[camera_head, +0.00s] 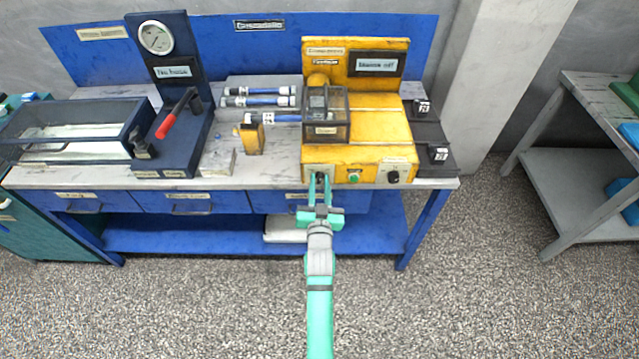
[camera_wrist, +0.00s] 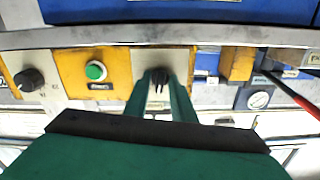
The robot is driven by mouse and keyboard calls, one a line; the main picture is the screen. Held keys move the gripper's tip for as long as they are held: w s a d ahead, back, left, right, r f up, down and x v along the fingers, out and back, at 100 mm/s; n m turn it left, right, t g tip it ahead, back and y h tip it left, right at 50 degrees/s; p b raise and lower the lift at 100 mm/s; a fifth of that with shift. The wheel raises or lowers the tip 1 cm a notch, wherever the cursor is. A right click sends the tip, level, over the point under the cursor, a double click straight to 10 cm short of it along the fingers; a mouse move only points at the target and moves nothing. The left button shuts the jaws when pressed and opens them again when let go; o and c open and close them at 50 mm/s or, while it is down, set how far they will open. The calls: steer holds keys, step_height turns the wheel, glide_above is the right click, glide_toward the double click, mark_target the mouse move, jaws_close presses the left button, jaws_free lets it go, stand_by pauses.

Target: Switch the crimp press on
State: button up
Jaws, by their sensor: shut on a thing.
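The yellow crimp press (camera_head: 357,128) stands on the right part of the blue bench. Its front panel carries a black rotary switch at the left, a green button (camera_head: 354,178) in the middle and a black dial (camera_head: 393,176) at the right. My gripper (camera_head: 320,184) reaches up to the left end of this panel. In the wrist view the black switch knob (camera_wrist: 160,77) sits between the fingertips, which are shut on it. The green button (camera_wrist: 96,71) and the dial (camera_wrist: 29,80) show to its left there. The fingers hide part of the switch plate.
A press with a gauge (camera_head: 156,38) and red-handled lever (camera_head: 166,124) stands at the left. Blue hoses (camera_head: 257,100) and a small yellow block (camera_head: 252,136) lie left of the crimp press. A grey shelf (camera_head: 575,190) is at the right, with clear floor before it.

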steer(key=m, duration=0.4)
steer(key=shift+d, duration=0.1)
steer(key=shift+m, duration=1.6)
steer(key=o, duration=0.7)
steer(key=shift+s, duration=0.1)
steer(key=s, duration=1)
steer(key=shift+s, duration=0.35)
steer(key=shift+f, duration=0.1)
